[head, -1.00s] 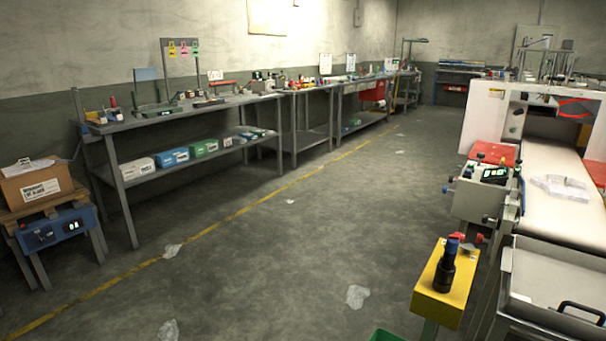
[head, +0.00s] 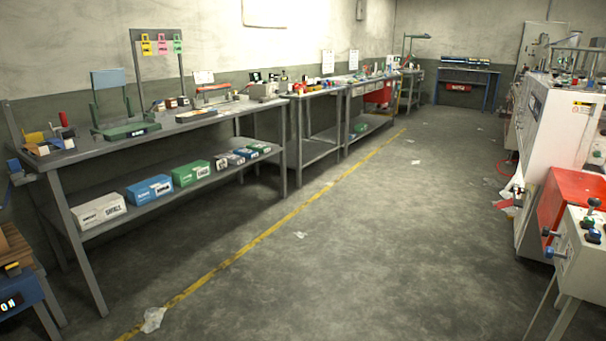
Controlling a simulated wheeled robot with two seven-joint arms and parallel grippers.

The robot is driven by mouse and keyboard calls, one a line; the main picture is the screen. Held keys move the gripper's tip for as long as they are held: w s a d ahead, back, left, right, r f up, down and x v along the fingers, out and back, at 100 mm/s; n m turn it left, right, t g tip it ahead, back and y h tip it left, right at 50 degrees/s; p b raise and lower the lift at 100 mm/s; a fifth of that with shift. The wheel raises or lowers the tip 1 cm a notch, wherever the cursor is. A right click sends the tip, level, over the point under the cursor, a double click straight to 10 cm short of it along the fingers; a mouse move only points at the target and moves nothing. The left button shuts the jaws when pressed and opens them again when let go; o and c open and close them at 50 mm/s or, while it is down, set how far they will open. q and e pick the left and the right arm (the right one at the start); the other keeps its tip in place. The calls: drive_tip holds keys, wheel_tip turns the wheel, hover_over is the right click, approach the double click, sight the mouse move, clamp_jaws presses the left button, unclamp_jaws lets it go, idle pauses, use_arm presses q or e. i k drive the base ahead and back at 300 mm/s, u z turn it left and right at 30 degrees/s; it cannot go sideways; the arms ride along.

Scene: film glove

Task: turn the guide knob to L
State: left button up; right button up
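No guide knob marked with an L can be made out in the head view. Several small knobs, among them a blue knob (head: 551,253), stick out from the white control box (head: 583,250) at the right edge. Their markings are too small to read. The white machine (head: 553,150) with a red panel (head: 570,208) stands behind this box. Neither of my grippers is in view.
A long grey workbench (head: 75,157) with tools and a shelf of boxes runs along the left wall. A yellow floor line (head: 262,238) runs beside it.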

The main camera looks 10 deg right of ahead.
sight(545, 231)
drive_tip(key=z, duration=0.35)
drive_tip(key=i, duration=3)
drive_tip(key=z, duration=0.95)
drive_tip(key=i, duration=2.25)
drive_tip(key=z, duration=2.05)
drive_tip(key=i, duration=1.2)
drive_tip(key=z, duration=0.8)
